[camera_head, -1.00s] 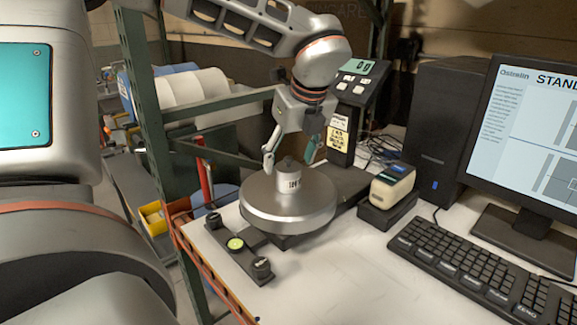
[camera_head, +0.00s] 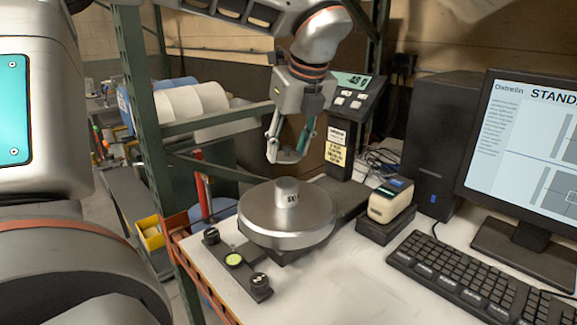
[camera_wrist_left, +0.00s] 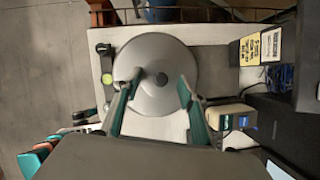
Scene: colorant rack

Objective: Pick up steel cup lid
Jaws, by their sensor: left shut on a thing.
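The steel cup lid (camera_head: 288,155) is a small dark-grey disc held between the fingertips of my left gripper (camera_head: 287,150). It hangs in the air above the small steel cup (camera_head: 287,193), with a clear gap between them.
The scale's display (camera_head: 352,82) stands behind the pan. A small device (camera_head: 390,203), a keyboard (camera_head: 470,265), a monitor (camera_head: 530,150) and a black computer tower (camera_head: 436,140) are to the right. A green post (camera_head: 150,140) stands left.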

